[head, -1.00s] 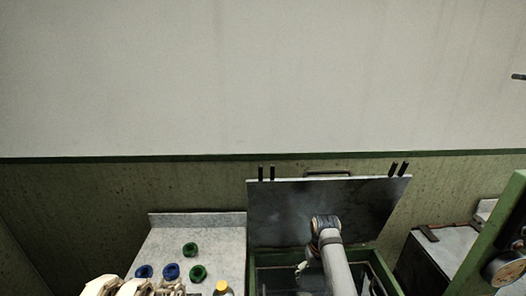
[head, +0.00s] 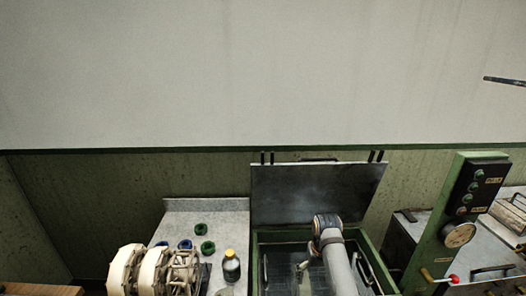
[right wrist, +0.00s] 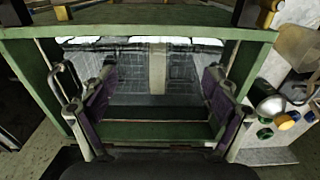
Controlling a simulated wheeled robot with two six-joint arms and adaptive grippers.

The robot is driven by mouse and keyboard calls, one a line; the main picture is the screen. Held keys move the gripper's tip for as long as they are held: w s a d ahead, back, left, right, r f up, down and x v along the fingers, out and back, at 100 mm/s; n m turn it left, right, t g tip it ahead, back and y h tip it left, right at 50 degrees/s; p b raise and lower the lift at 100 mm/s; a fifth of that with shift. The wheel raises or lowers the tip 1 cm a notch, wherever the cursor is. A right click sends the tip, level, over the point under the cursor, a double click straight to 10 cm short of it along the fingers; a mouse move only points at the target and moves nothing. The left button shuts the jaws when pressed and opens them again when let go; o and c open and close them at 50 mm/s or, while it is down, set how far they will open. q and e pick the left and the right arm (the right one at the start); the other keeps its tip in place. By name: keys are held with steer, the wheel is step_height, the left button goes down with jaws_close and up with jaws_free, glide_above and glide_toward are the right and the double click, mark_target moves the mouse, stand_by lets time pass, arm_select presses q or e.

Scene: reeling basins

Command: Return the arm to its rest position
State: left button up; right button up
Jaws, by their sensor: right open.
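My right arm (head: 338,262) reaches over the green basin (head: 256,270) in the head view. My right gripper (head: 303,266) is small and partly hidden there, at the left of the arm's end. In the right wrist view, the two fingers of my right gripper (right wrist: 160,100) stand wide apart with purple pads and nothing between them. They are above the open basin, whose green rim (right wrist: 150,32) crosses the view. The basin's grey lid (head: 312,190) stands raised behind it. My left gripper is not in view.
A pale counter (head: 228,215) to the left holds green and blue rings (head: 207,247) and a dark bottle with a yellow cap (head: 231,267). Cream reels (head: 152,270) stand at its front. A green control post with a gauge (head: 458,236) stands to the right.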

steer(key=s+d+f+t, duration=0.1)
steer(key=s+d+f, duration=0.4)
steer(key=s, duration=0.4)
steer(key=s+d+r+t+h, duration=0.1)
steer(key=s+r, duration=0.1)
steer(key=s, duration=0.7)
steer(key=s+d+r+t, duration=0.1)
steer(key=s+r, duration=0.2)
steer(key=s, duration=0.5)
step_height(320, 180, down, 33)
steer(key=s+d+g+b, duration=0.1)
steer(key=s+d+b, duration=0.2)
steer(key=b, duration=0.3)
arm_select(q)
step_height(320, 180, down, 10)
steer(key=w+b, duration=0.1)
steer(key=b, duration=0.3)
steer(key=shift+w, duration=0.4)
arm_select(e)
steer(key=s+f+g, duration=0.1)
steer(key=s+f, duration=1.6)
steer(key=f, duration=0.3)
steer(key=shift+s+d, duration=0.4)
steer(key=shift+d, duration=0.05)
steer(key=shift+f, duration=0.1)
